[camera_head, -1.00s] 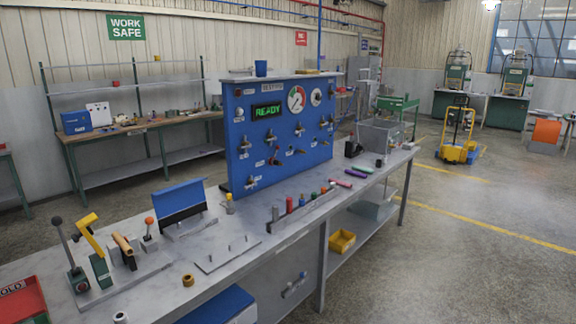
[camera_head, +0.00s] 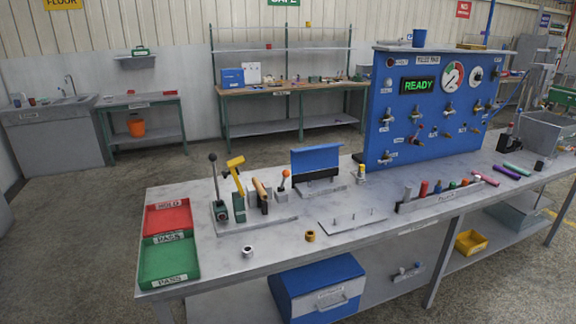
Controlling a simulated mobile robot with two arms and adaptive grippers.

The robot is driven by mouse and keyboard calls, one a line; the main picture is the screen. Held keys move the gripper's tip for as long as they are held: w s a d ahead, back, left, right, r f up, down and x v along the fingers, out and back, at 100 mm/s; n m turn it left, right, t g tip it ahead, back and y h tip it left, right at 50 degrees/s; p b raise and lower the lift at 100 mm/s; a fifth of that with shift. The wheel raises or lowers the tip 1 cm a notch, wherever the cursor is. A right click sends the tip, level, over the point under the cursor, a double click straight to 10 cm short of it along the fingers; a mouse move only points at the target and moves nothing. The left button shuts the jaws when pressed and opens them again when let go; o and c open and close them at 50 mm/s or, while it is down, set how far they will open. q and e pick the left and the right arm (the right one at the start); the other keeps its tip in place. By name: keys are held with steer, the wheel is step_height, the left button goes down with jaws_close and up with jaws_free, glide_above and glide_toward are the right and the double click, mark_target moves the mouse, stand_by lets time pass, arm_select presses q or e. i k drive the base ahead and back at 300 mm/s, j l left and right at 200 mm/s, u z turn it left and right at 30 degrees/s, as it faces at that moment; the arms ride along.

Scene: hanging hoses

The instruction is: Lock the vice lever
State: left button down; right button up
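A grey base plate (camera_head: 262,222) on the bench carries several upright handles. At its left end a tall grey lever with a dark ball knob (camera_head: 213,158) rises from a green block (camera_head: 221,211). Beside it stand a yellow angled handle (camera_head: 236,163) on a green base, a tan handle (camera_head: 260,189) leaning on a dark holder, and a short lever with an orange knob (camera_head: 286,173). I cannot tell which is the vice lever or whether it is locked. Neither gripper shows.
A red HOLD tray (camera_head: 168,220) and green PASS tray (camera_head: 170,262) lie at the bench's left end. A silver ring (camera_head: 247,251) and brass ring (camera_head: 310,236) lie near the front edge. Floor left of the bench is open.

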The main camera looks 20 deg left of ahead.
mark_target(286, 174)
steer(key=i+l+u, duration=0.1)
steer(key=u, duration=0.3)
steer(key=i+l+u, duration=0.15)
steer(key=i+u, duration=0.25)
steer(key=l+u, duration=0.2)
steer(key=u, duration=0.2)
steer(key=i, duration=0.05)
